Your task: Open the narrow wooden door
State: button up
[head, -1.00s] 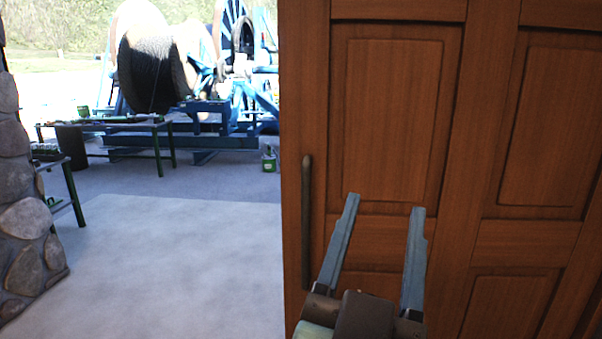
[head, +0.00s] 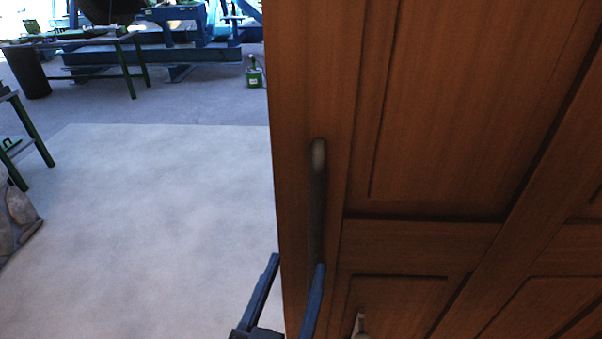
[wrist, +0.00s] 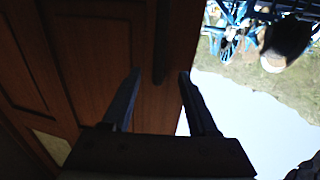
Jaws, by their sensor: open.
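The wooden door (head: 440,110) is brown and panelled and fills the right of the head view. Open space shows past its left edge. A dark vertical bar handle (head: 317,195) is mounted near that edge. My gripper (head: 297,262) is open at the handle's lower end, one finger left of the door edge and the other overlapping the handle's bottom. In the wrist view, the handle (wrist: 161,40) shows between and beyond the two fingertips of my gripper (wrist: 160,74), with the door (wrist: 95,50) to the left. I cannot tell whether a finger touches the handle.
A small pale metal fitting (head: 360,323) sits low on the door. Left of the door, the pale floor (head: 160,220) is clear. Farther back are a green-legged table (head: 80,42), a dark bin (head: 27,72), blue machinery (head: 190,30) and a stone base (head: 15,215).

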aim_at(315, 212)
jog(key=w+p, duration=0.1)
jog(key=w, duration=0.2)
jog(key=w+d+p, duration=0.1)
jog(key=w+p, duration=0.1)
jog(key=w, duration=0.2)
jog(key=w+d+p, duration=0.1)
jog(key=w+p, duration=0.1)
jog(key=w, duration=0.2)
jog(key=shift+d+r, duration=0.1)
jog(key=shift+r, duration=0.1)
jog(key=shift+w+d+f+p, duration=0.15)
jog(key=shift+w+p, duration=0.25)
jog(key=shift+w, duration=0.3)
grip_shut()
dwell(0.6)
